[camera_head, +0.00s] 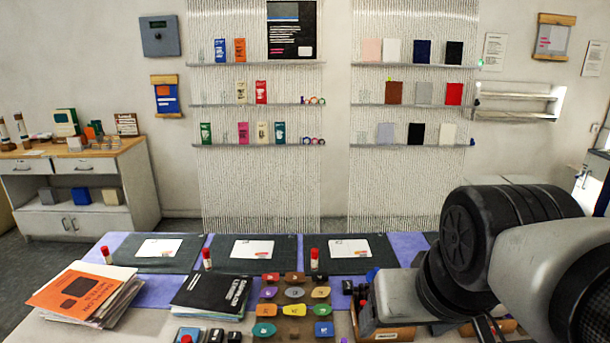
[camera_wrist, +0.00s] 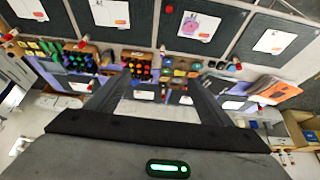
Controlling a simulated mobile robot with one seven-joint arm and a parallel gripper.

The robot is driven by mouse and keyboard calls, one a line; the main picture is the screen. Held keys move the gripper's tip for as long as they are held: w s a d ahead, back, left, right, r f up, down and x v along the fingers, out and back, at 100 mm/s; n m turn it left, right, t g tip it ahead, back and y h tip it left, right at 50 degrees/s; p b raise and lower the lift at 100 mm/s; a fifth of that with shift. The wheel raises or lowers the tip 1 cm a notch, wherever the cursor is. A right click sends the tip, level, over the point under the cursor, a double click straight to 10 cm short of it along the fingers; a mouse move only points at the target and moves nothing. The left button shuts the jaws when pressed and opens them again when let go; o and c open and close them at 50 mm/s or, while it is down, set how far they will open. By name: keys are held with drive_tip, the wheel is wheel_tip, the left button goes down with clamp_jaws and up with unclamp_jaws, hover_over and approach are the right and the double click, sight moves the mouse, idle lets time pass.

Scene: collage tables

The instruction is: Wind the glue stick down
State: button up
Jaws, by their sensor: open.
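Three glue sticks with red tops and white bodies stand on the table in the head view: a left glue stick (camera_head: 106,255), a middle glue stick (camera_head: 207,259) and a right glue stick (camera_head: 314,259). Each stands by a dark mat with a white card. I cannot tell which one the task means, or how far any is wound up. My gripper (camera_wrist: 157,84) is open and empty in the wrist view, its two fingers apart above the table area. The gripper itself cannot be made out in the head view, where my arm fills the lower right.
Dark mats (camera_head: 253,267) lie along the table's far side. In front are a paper stack with an orange sheet (camera_head: 80,291), a black booklet (camera_head: 212,291) and several coloured pieces (camera_head: 294,309). Wall shelves (camera_head: 255,105) and a cabinet (camera_head: 75,193) stand beyond.

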drive_tip(key=w+f+b, duration=0.4)
drive_tip(key=w, duration=0.1)
drive_tip(key=w+f+m+g+b, duration=0.1)
drive_tip(key=w+f+b, duration=0.3)
drive_tip(key=w+f, duration=0.1)
drive_tip(key=w+a+f+m+g+b, duration=0.1)
drive_tip(key=w+f+b, duration=0.3)
drive_tip(key=w, duration=0.1)
drive_tip(key=shift+w+f, duration=0.25)
drive_tip(key=c, duration=0.7)
drive_tip(key=w+a+f+m+g+b, duration=0.1)
drive_tip(key=w+f+b, duration=0.3)
drive_tip(key=w+f, duration=0.4)
drive_tip(key=w+a+f+m+g+b, duration=0.1)
drive_tip(key=w+f+b, duration=0.35)
drive_tip(key=f, duration=0.65)
drive_tip(key=shift+h, duration=0.3)
drive_tip(key=f+b, duration=0.1)
drive_tip(key=f, duration=0.4)
drive_tip(key=w+f+b, duration=0.1)
drive_tip(key=f, duration=0.5)
drive_tip(key=w+d+f+b, duration=0.1)
drive_tip(key=f, duration=0.4)
drive_tip(key=shift+w+d+f, duration=0.1)
drive_tip(key=shift+w+f, duration=0.15)
drive_tip(key=shift+f, duration=0.15)
drive_tip(key=c, duration=1)
